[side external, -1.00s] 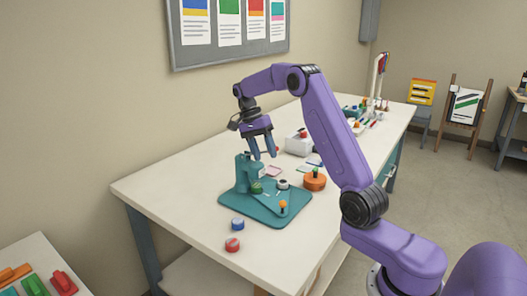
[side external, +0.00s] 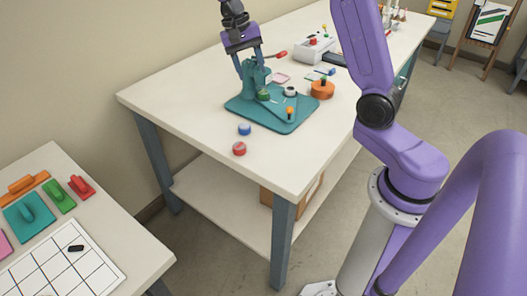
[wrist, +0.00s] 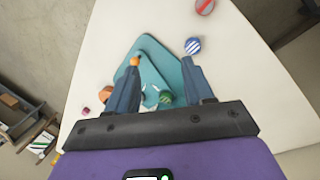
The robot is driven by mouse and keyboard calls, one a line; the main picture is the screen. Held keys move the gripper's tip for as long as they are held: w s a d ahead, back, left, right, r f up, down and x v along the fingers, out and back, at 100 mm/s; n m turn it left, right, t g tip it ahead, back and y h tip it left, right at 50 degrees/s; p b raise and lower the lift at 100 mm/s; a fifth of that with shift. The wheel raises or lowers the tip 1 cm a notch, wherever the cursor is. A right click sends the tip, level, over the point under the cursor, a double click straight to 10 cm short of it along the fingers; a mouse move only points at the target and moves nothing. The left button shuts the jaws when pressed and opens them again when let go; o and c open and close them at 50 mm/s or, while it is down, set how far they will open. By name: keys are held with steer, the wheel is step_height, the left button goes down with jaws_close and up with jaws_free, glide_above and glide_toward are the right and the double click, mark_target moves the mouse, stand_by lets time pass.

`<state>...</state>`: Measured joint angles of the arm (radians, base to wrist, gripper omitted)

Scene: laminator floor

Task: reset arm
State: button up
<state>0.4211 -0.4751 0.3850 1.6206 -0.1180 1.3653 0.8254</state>
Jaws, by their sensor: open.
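My gripper (side external: 251,70) is open and empty in the side external view. It hangs by the top of a teal hand press (side external: 258,82), and I cannot tell whether it touches it.
A blue disc (side external: 244,129) and a red disc (side external: 239,149) lie near the white table's (side external: 190,115) front edge. An orange round pot (side external: 322,89) and a white box (side external: 314,50) stand right of the press. A lower-left table (side external: 110,220) holds colored blocks and a grid sheet.

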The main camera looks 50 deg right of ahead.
steer(key=s+a+n+t, duration=0.2)
steer(key=s+a+n, duration=0.9)
steer(key=s, duration=0.3)
steer(key=s+f+n+y, duration=0.1)
steer(key=s+f+n, duration=0.1)
steer(key=s+n, duration=0.8)
steer(key=s, duration=0.6)
steer(key=shift+s+f+t+y, duration=0.2)
steer(key=shift+f+t+y, duration=0.2)
